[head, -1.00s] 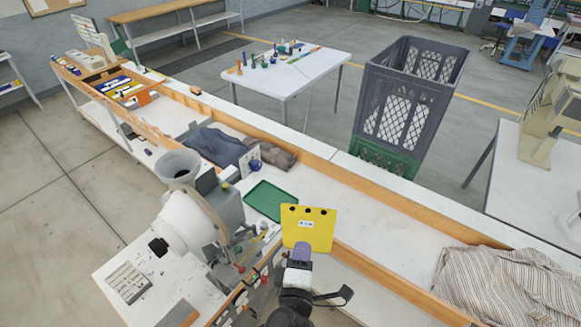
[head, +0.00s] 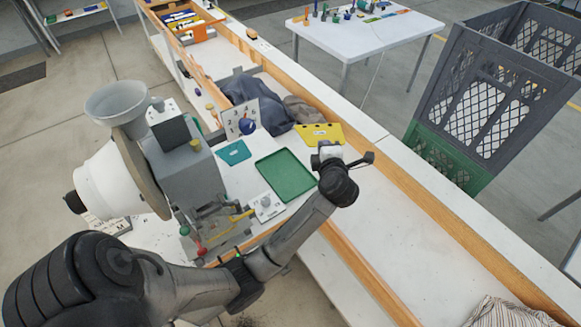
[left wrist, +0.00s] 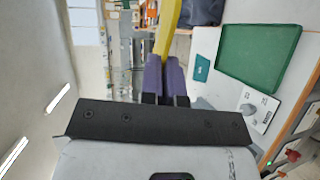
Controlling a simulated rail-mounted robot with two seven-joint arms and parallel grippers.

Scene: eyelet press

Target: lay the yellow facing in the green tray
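The yellow facing (head: 318,133) is a flat plate with dark holes along its edge. In the head view it shows beyond my left gripper (head: 328,148), past the tray's far right corner. In the left wrist view the purple fingers of my left gripper (left wrist: 166,85) are closed on the facing (left wrist: 168,30), seen edge-on. The green tray (head: 285,176) lies empty on the white bench; it also shows in the left wrist view (left wrist: 258,50), right of the fingers. The facing is not over the tray's middle in the head view; its height is hard to tell. My right gripper is not in view.
A grey machine with a hopper (head: 118,102) stands left of the tray. A teal piece (head: 233,152) and a small white plate with a knob (head: 265,206) lie near the tray. Dark cloth (head: 258,105) is behind. A wooden rail (head: 355,270) runs along the bench.

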